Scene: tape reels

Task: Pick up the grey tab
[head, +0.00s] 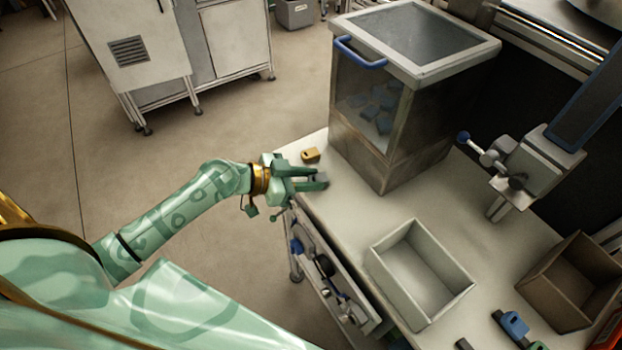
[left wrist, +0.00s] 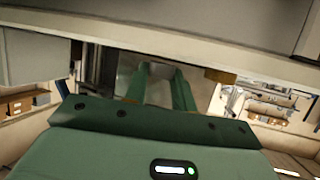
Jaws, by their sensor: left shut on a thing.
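I cannot tell if the tab touches the table. My right gripper is not in view.
A yellow tab (head: 310,155) lies just behind the gripper. A clear-sided bin (head: 366,150) with a blue handle stands beyond. An empty pale tray (head: 378,268), a brown box (head: 531,290) and a lever machine (head: 550,160) stand right. Bare table lies between.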

